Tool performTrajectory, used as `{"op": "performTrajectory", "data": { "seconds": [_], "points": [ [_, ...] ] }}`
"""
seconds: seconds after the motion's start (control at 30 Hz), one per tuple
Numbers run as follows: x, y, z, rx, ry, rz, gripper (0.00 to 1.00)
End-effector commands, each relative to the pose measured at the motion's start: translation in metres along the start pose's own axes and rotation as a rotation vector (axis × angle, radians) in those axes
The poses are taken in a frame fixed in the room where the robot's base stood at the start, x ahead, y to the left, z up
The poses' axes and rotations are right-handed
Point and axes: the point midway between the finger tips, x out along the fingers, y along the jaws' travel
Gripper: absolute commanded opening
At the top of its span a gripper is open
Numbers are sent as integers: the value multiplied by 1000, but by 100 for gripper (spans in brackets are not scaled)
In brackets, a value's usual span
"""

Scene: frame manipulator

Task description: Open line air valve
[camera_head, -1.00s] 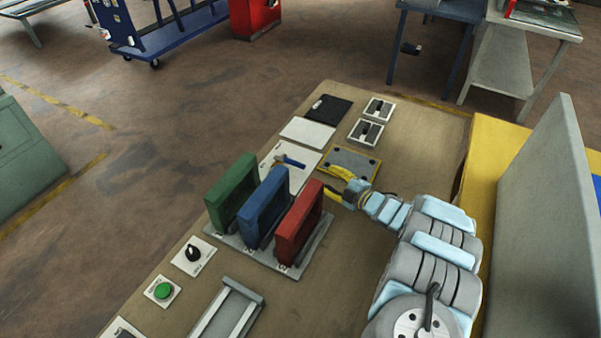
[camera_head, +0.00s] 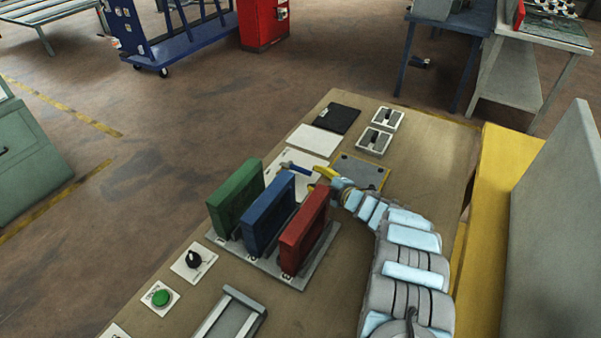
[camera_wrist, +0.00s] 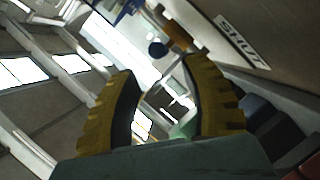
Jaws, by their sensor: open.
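The line air valve has a blue lever handle (camera_head: 294,167) on a white plate (camera_head: 303,159), beyond the blue and red upright blocks. In the wrist view a "SHUT" label (camera_wrist: 240,40) shows at upper right. A blue part (camera_wrist: 157,48) and a brass-coloured part (camera_wrist: 177,38) show near the fingertips there. My gripper (camera_head: 320,174) is just right of the valve, its yellow fingers pointing left at it. In the wrist view my gripper (camera_wrist: 160,75) has its fingers apart, with nothing clearly between them. Contact with the valve cannot be told.
Green (camera_head: 235,198), blue (camera_head: 267,214) and red (camera_head: 304,232) upright blocks stand close in front of the valve. A yellow-edged plate (camera_head: 362,172) lies right of it. A black knob (camera_head: 194,259) and green button (camera_head: 160,297) sit nearer. A grey panel (camera_head: 550,230) rises at right.

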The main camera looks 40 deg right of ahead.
Motion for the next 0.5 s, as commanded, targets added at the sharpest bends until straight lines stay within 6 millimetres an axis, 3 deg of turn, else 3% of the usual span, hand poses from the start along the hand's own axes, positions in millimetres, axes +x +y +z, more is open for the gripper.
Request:
{"op": "performTrajectory", "data": {
  "seconds": [0.5],
  "points": [
    [47, -4, 2, 0, 0, 1, 46]
  ]
}}
